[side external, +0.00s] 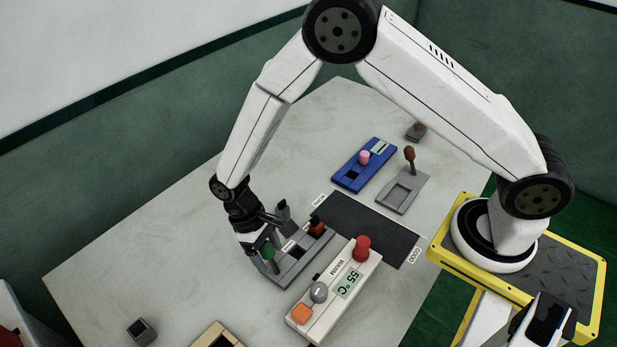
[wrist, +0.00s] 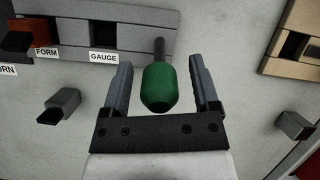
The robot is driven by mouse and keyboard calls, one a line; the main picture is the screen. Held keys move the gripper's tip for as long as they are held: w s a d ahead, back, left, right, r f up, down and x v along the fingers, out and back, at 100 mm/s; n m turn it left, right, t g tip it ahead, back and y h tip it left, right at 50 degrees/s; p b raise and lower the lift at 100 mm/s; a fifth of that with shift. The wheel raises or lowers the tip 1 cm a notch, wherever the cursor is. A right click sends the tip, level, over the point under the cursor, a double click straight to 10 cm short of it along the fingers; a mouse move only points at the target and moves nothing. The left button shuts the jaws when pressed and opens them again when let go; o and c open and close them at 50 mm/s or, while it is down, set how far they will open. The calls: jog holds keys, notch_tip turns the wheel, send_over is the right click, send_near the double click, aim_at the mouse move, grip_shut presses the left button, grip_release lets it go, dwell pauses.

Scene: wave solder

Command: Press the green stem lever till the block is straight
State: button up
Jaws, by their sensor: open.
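The green stem lever, a rounded green handle (side external: 267,250) on a dark stem, stands at the near end of a grey fixture (side external: 300,268). In the wrist view the green handle (wrist: 160,88) lies between the two fingers of my gripper (wrist: 160,68), with a gap on both sides. My gripper (side external: 260,243) is open around it. The fixture's wall (wrist: 110,17) carries labels FORM and GAUGE, and the lever is beside GAUGE. An orange-brown piece (wrist: 42,33) sits above FORM. I cannot tell which piece is the block, or its tilt.
A white box (side external: 335,290) reading 55 °C, with red, grey and orange knobs, stands close to the fixture. A dark mat (side external: 368,228), a blue fixture (side external: 350,178) and a grey lever plate (side external: 403,190) lie behind. A small dark block (side external: 142,330) and a beige tray (wrist: 292,66) are nearby.

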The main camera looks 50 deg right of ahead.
jog(key=shift+s+f, duration=0.2)
jog(key=shift+f, duration=0.2)
grip_shut()
dwell(1.3)
